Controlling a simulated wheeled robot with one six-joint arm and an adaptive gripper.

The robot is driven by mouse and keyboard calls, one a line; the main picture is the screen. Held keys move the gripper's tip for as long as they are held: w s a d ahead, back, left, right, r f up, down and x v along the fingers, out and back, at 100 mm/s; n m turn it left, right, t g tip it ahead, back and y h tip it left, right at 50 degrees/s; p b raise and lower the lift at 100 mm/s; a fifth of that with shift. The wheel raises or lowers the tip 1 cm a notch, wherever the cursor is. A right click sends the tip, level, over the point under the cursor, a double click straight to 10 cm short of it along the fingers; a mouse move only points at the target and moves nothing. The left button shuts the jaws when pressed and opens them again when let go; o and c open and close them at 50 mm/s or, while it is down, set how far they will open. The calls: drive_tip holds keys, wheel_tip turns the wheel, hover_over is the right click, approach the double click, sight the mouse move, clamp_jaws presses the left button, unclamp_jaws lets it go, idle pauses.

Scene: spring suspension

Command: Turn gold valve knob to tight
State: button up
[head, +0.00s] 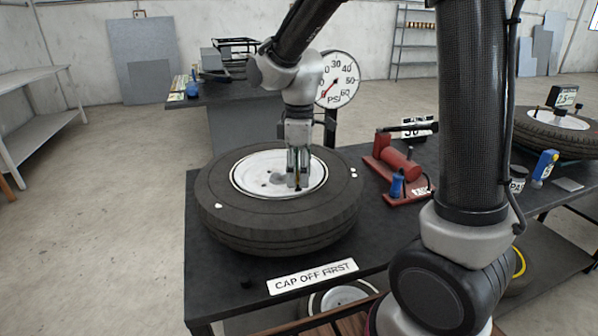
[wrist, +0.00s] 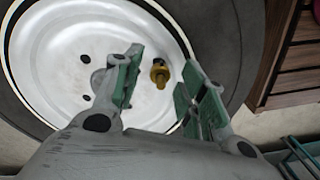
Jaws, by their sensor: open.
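The gold valve knob (wrist: 159,73) sits on the white wheel hub (wrist: 55,60) of a tyre lying flat. A dark tip shows at the upper end of the knob in the wrist view. My gripper (wrist: 164,62) is open, its two green-padded fingers on either side of the knob in that view, with visible gaps to both. In the head view my gripper (head: 298,184) points down over the right part of the hub (head: 258,165), and the knob is mostly hidden by the fingers. I cannot tell how deep the knob sits between them.
The black tyre (head: 270,232) lies on a dark table (head: 228,280) with a "CAP OFF FIRST" sign (head: 313,277) at its front. A PSI gauge (head: 338,78) stands behind. A red pump (head: 398,160) and a blue item (head: 397,186) are to the right.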

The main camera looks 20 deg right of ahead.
clamp_jaws()
drive_tip(key=shift+m, duration=0.4)
drive_tip(key=m, duration=0.6)
drive_tip(key=shift+m, duration=0.3)
drive_tip(key=m, duration=0.3)
drive_tip(key=shift+m+t, duration=0.3)
drive_tip(key=shift+m, duration=1.8)
drive_tip(key=shift+s, duration=0.1)
